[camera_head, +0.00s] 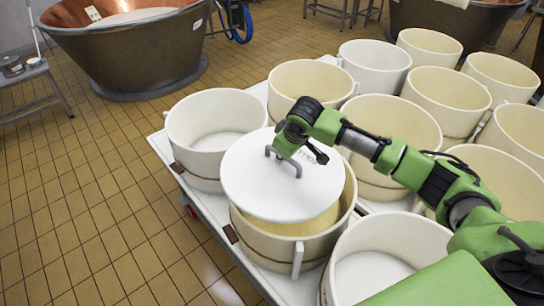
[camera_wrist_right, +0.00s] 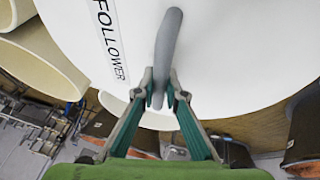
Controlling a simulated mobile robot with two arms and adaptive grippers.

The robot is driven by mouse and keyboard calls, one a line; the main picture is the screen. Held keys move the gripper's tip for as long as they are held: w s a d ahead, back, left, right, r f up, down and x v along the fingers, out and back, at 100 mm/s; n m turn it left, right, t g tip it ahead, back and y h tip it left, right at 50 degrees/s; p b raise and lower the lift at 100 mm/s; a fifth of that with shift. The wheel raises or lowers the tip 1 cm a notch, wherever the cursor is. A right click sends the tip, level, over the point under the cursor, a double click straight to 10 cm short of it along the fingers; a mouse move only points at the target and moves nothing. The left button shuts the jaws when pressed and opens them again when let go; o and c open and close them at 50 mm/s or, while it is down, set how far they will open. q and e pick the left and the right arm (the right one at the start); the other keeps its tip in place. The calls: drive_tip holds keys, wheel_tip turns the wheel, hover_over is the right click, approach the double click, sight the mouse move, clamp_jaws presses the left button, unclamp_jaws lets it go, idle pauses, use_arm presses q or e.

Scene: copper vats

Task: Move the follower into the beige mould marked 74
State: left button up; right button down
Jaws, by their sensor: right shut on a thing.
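The follower (camera_head: 245,180) is a white disc with a grey bar handle (camera_wrist_right: 170,35). The wrist view shows the word FOLLOWER on its face (camera_wrist_right: 220,50). My right gripper (camera_head: 284,156) is shut on the handle; the wrist view shows its two fingertips (camera_wrist_right: 159,98) on the bar. The disc is over a beige mould (camera_head: 272,240) at the near left of the group. It covers much of the opening and looks tilted; beige inner wall shows at its right. I cannot tell whether its edge touches the rim. No number 74 is readable. My left gripper is out of view.
White moulds (camera_head: 215,125) (camera_head: 374,62) and several beige ones (camera_head: 310,80) stand close together on a light table (camera_head: 160,146). A near white mould (camera_head: 392,245) is beside the covered one. A copper vat (camera_head: 130,50) stands behind; tiled floor at left is clear.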

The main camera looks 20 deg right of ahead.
drive_tip(key=d, duration=0.1)
drive_tip(key=d+f, duration=0.1)
drive_tip(key=w+d, duration=0.1)
drive_tip(key=shift+d+f+n+p, duration=0.25)
drive_tip(key=shift+f+n+p, duration=0.05)
drive_tip(key=shift+p, duration=0.05)
drive_tip(key=shift+w+d+f, duration=0.1)
drive_tip(key=shift+d+f, duration=0.1)
drive_tip(key=shift+f, duration=0.05)
wheel_tip(320, 180, down, 4)
drive_tip(key=b, duration=0.5)
drive_tip(key=shift+r, duration=0.1)
drive_tip(key=shift+f+b, duration=2.35)
drive_tip(key=shift+f, duration=3.75)
drive_tip(key=shift+f+b, duration=0.4)
drive_tip(key=shift+f, duration=0.35)
drive_tip(key=c, duration=2)
unclamp_jaws()
